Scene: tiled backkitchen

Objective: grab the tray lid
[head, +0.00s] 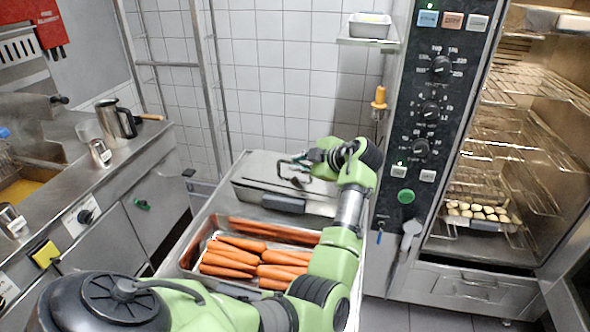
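The metal tray lid (250,189) lies in the middle of the head view, at the back of the steel cart, over a container with a dark grey front handle (284,204). My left gripper (289,171) is above the lid, coming in from its right side and pointing left. Its dark fingers look spread apart, close to the lid's top handle. Whether they touch that handle is unclear. My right gripper is not in view.
A tray of carrots (228,263) sits on the cart in front of the lid. An oven with its door open (475,250) stands to the right, with racks and a baking tray inside. A steel counter (75,205) with a jug (116,121) is at left.

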